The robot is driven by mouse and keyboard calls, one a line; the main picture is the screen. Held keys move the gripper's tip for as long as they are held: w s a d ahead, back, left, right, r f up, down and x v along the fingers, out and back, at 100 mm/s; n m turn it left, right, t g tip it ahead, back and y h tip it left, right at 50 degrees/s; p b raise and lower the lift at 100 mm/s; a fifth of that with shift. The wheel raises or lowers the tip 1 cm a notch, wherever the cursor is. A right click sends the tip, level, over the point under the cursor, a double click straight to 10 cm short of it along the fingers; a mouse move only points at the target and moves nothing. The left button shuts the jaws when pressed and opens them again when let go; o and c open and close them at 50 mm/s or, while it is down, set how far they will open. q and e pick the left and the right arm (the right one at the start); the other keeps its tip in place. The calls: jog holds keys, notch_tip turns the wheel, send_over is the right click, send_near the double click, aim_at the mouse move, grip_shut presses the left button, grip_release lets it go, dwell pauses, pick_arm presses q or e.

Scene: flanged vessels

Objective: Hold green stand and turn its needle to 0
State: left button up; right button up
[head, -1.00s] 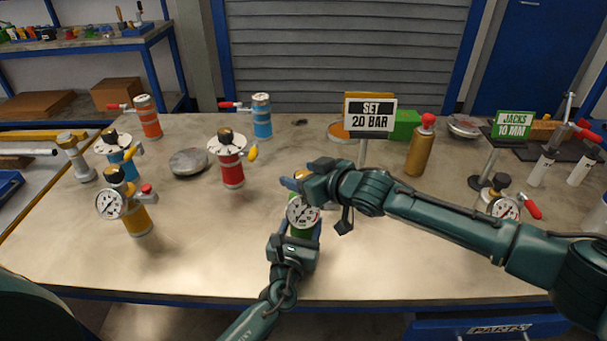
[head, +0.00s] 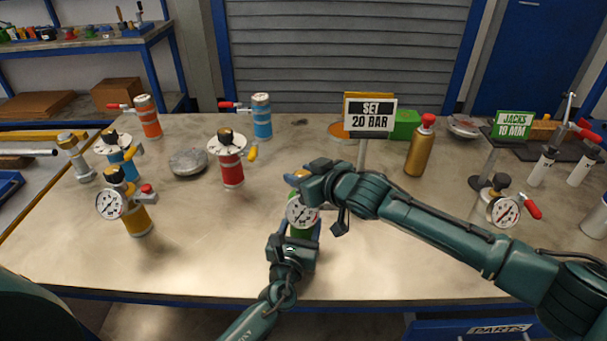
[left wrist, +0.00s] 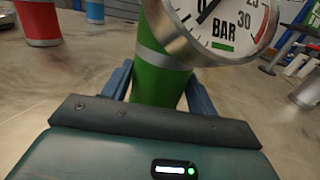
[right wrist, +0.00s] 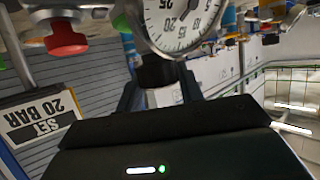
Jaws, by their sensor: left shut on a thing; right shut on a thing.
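The green stand (head: 301,229) stands upright near the front middle of the table, with a round white gauge (head: 302,212) facing me. My left gripper (head: 303,237) is shut around its green body; the left wrist view shows a finger on each side of the green body (left wrist: 160,85). My right gripper (head: 298,177) is at the top of the stand, shut on the dark knob (right wrist: 156,72). The gauge's top is cut off there.
A red vessel (head: 230,168) and a yellow vessel (head: 136,217) with a gauge stand to the left. A "SET 20 BAR" sign (head: 370,117) stands behind my right arm. Another gauge (head: 504,212) is at the right. The front table strip is clear.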

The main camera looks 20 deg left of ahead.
jog(key=m+t+h, duration=0.1)
jog(key=m, duration=0.1)
jog(key=m+t+h, duration=0.2)
jog(key=shift+s+a, duration=0.2)
jog(key=shift+w+d+m+t+h, duration=0.15)
jog(key=shift+m+t+h, duration=0.65)
jog(key=shift+m+h, duration=0.4)
jog(key=shift+d, duration=0.1)
jog(key=o, duration=1)
notch_tip(320, 180, up, 10)
